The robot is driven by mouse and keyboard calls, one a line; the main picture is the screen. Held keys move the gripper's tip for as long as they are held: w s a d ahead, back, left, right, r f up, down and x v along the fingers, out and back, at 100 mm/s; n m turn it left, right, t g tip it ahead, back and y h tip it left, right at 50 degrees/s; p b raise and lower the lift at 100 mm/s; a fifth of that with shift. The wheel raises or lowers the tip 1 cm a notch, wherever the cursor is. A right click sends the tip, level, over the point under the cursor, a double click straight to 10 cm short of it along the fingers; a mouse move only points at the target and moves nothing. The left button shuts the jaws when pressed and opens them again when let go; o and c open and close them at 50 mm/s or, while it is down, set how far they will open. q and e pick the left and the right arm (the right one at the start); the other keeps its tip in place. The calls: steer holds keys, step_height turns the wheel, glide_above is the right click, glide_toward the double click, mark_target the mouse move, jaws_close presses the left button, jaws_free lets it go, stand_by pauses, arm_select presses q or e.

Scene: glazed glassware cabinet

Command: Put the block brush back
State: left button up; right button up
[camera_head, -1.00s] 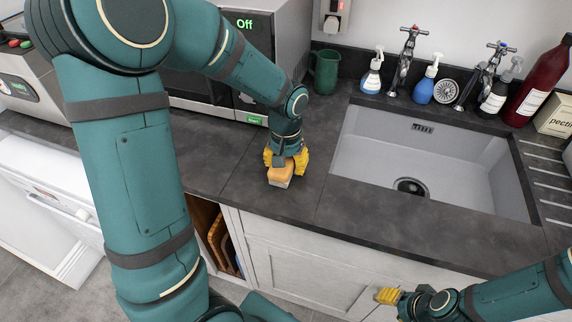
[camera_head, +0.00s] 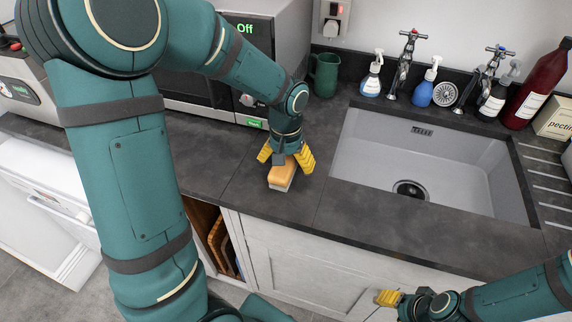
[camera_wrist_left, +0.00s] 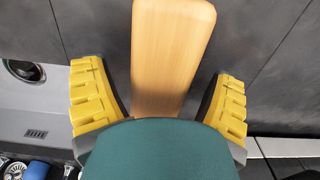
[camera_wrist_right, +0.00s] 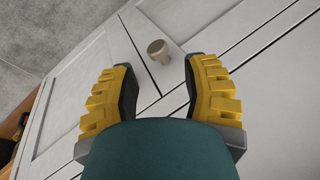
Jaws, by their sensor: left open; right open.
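The block brush (camera_head: 283,173) has a light wooden back and a pale underside, and rests on the dark countertop left of the sink. My left gripper (camera_head: 285,160) is open above it, with one yellow finger on each side. In the left wrist view the wooden back of the brush (camera_wrist_left: 169,58) lies between the spread fingers (camera_wrist_left: 158,105), with gaps on both sides. My right gripper (camera_head: 388,298) is low in front of the cabinet doors. In the right wrist view it (camera_wrist_right: 160,95) is open and empty, with a round door knob (camera_wrist_right: 158,50) beyond its fingers.
The sink (camera_head: 425,165) is right of the brush. A green mug (camera_head: 325,75), soap bottles (camera_head: 423,90) and taps stand behind. A microwave (camera_head: 270,50) is at the back left. An open cabinet slot (camera_head: 222,240) below holds wooden boards. The counter in front of the sink is clear.

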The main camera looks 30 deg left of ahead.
arm_select(q)
step_height(320, 180, up, 10)
steer(key=shift+r+p, duration=0.25)
steer(key=shift+p, duration=0.95)
